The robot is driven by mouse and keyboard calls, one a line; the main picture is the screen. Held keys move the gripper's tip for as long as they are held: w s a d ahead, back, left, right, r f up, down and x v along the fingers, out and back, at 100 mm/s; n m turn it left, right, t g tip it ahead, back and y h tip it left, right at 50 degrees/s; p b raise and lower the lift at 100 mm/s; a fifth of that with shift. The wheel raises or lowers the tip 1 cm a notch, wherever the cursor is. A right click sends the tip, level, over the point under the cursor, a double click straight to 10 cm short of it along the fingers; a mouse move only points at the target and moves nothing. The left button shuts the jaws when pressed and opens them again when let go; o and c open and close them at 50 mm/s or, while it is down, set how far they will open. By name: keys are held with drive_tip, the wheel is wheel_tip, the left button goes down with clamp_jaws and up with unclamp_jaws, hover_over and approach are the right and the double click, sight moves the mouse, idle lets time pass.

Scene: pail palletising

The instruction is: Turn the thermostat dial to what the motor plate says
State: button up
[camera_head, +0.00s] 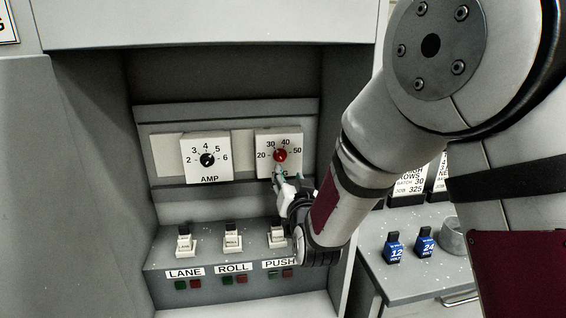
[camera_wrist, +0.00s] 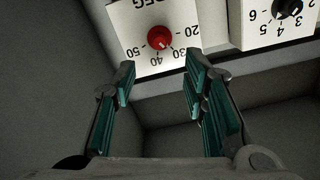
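The thermostat dial is a red round knob (camera_head: 281,155) on a white plate marked 20 to 50, and it also shows in the wrist view (camera_wrist: 159,38), upside down. Its pointer is too small to read surely; in the wrist view a pale mark seems to face near 30. My gripper (camera_head: 281,176) is just below the knob, in front of the plate's lower edge. In the wrist view my gripper (camera_wrist: 159,88) has its two green-padded fingers apart, nothing between them, with the knob beyond the tips. The motor plate cannot be identified in either view.
A black AMP knob (camera_head: 208,160) sits left of the red one. LANE (camera_head: 185,241), ROLL (camera_head: 233,237) and PUSH (camera_head: 277,237) switches stand on the ledge below. Blue-labelled blocks (camera_head: 394,248) and a grey ring (camera_head: 454,237) are on the right-hand table.

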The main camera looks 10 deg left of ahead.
sight(282, 159)
drive_tip(key=x, duration=1)
drive_tip(key=shift+w, duration=0.3)
drive_tip(key=shift+c, duration=0.6)
clamp_jaws()
